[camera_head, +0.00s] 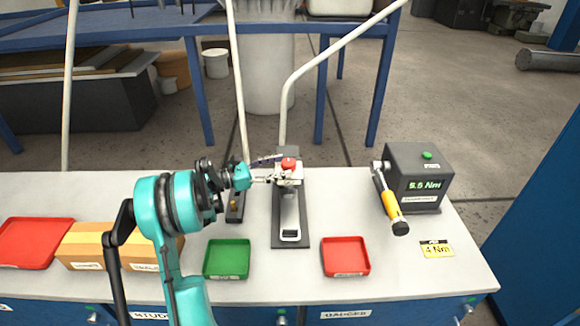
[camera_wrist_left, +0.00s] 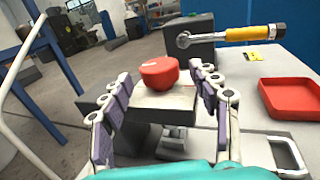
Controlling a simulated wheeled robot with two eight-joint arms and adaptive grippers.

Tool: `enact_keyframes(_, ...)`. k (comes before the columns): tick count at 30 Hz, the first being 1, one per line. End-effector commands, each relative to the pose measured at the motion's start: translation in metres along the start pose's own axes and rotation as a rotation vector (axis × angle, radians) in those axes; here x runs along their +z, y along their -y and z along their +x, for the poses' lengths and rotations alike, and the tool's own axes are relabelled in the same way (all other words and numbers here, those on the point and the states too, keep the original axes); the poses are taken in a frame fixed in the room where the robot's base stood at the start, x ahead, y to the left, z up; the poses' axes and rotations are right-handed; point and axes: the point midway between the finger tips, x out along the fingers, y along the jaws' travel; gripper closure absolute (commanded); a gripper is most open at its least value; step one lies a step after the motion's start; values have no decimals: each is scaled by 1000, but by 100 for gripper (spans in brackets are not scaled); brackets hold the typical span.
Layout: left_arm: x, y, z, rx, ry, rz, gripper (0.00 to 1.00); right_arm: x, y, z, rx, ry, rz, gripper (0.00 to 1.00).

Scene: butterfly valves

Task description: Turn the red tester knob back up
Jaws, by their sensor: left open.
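The red tester knob (camera_head: 288,164) sits on top of the tester fixture (camera_head: 290,229), a dark base plate with a pale block and a white loop handle, at the middle of the bench. In the left wrist view the knob (camera_wrist_left: 159,71) is a rounded red cap on a light block. My left gripper (camera_head: 272,177) is at the knob from the left side. In the left wrist view my left gripper (camera_wrist_left: 158,88) is open, its two fingers on either side of the knob, with gaps visible. My right gripper is not in view.
A green tray (camera_head: 227,259) and a red tray (camera_head: 345,257) lie in front of the fixture. A torque wrench with yellow handle (camera_head: 388,204) leans by a grey meter box (camera_head: 418,172) reading 5.5 Nm. A yellow 4 Nm card (camera_head: 436,249) lies at right.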

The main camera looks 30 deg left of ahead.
Motion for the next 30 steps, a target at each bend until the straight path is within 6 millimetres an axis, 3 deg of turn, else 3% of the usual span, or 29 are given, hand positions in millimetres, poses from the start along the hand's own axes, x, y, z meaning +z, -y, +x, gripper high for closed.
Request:
enact_keyframes(6, -1, 0, 27, -1, -1, 1, 39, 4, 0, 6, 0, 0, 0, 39)
enact_keyframes(16, 0, 0, 32, 1, -1, 2, 39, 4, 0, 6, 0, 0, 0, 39)
enact_keyframes(17, 0, 0, 32, 1, -1, 2, 44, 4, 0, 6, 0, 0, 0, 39)
enact_keyframes(22, 0, 0, 32, 1, -1, 2, 89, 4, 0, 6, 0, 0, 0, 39)
enact_keyframes(30, 0, 0, 32, 12, -1, 2, 90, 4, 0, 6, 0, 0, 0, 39)
